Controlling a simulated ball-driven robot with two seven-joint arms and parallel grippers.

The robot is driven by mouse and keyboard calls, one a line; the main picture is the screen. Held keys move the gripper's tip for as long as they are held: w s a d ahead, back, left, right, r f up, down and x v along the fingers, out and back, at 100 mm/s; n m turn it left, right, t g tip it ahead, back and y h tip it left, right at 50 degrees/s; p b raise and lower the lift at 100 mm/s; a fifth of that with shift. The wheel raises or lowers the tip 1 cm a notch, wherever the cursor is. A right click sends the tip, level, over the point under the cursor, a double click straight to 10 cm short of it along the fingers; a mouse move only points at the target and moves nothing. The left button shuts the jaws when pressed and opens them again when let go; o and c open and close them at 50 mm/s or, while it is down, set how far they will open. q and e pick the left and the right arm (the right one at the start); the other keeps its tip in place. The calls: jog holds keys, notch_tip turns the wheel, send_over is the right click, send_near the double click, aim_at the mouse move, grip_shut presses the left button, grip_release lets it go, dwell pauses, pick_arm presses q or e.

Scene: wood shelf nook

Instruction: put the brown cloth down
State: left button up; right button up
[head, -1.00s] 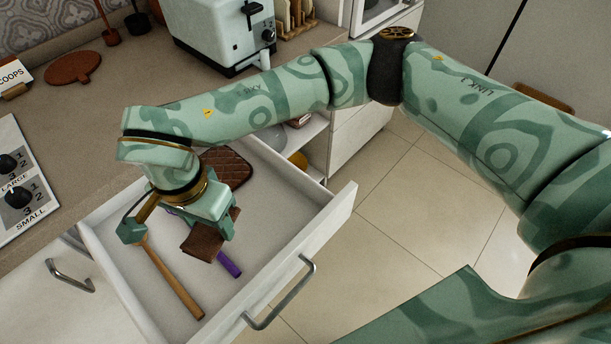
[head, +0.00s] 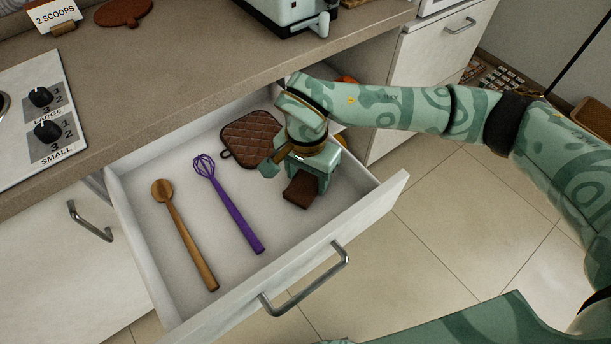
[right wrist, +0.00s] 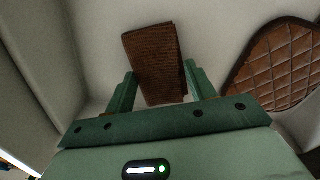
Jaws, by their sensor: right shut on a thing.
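The brown cloth (head: 300,190) is a small folded dark-brown piece at the right side of the open drawer (head: 290,272). My right gripper (head: 308,178) is over that part of the drawer, pointing down, and is shut on the cloth. In the right wrist view the cloth (right wrist: 154,60) shows its woven texture between the two green fingers (right wrist: 160,88). I cannot tell whether the cloth touches the drawer floor. My left gripper is not in view.
In the drawer lie a wooden spoon (head: 186,240), a purple whisk (head: 230,208) and a brown quilted pot holder (head: 250,138), which is just behind my right gripper. The drawer floor between whisk and front wall is bare. The counter (head: 190,75) runs behind.

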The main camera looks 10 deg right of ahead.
aim_at(306, 179)
jog(key=shift+f, duration=0.4)
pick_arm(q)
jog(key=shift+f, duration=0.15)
pick_arm(e)
jog(key=shift+r, duration=0.15)
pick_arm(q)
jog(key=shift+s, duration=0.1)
pick_arm(e)
jog(key=o, duration=1)
jog(key=shift+c, duration=0.2)
pick_arm(q)
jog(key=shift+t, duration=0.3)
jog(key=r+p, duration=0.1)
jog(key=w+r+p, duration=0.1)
jog(key=p, duration=0.1)
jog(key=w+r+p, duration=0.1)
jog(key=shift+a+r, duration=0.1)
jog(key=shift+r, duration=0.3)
pick_arm(e)
notch_tip(306, 179, up, 12)
